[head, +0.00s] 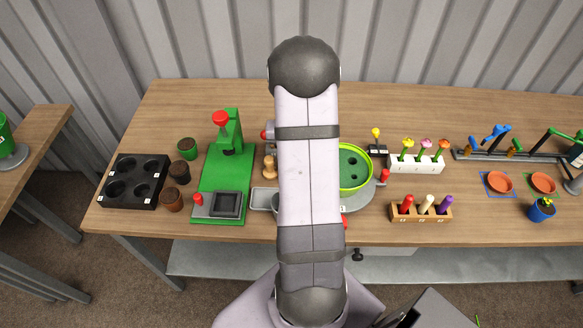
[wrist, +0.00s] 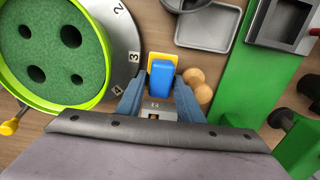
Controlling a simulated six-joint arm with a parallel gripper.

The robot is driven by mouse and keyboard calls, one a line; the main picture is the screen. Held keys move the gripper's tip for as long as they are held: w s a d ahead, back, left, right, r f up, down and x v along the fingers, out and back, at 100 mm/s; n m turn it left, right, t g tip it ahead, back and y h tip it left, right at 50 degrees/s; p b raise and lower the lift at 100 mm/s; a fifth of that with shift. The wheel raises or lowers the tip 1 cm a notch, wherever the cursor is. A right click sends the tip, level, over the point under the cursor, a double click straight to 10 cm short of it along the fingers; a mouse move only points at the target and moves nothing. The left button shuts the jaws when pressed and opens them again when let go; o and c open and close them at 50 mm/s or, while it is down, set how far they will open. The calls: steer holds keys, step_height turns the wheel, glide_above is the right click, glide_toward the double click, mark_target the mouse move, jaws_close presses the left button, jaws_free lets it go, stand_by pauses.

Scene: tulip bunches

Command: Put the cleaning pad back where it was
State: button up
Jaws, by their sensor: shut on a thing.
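The cleaning pad (wrist: 162,79) looks like a blue block on a flat yellow piece. It shows in the middle of the wrist view, and my arm hides it in the head view. My gripper (wrist: 160,88) is shut on the blue block, one finger on each side. The yellow part shows at its far edge, close to the rim of a grey numbered disc (wrist: 126,38). I cannot tell whether the pad touches the table.
Round wooden knobs (wrist: 194,86) stand just right of the pad. A green holed dish (wrist: 55,55) with a lime rim lies left, and a grey tray (wrist: 208,24) beyond. A green press (head: 229,150) stands left of my arm. Flower and peg racks (head: 421,213) stand right.

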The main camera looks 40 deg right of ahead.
steer(key=shift+f+p, duration=0.35)
steer(key=shift+f, duration=1.5)
steer(key=shift+f, duration=0.1)
steer(key=shift+f, duration=0.1)
steer(key=o, duration=0.7)
step_height(320, 180, up, 12)
steer(key=shift+r+b, duration=0.2)
steer(key=shift+b, duration=1.05)
steer(key=shift+a, duration=0.1)
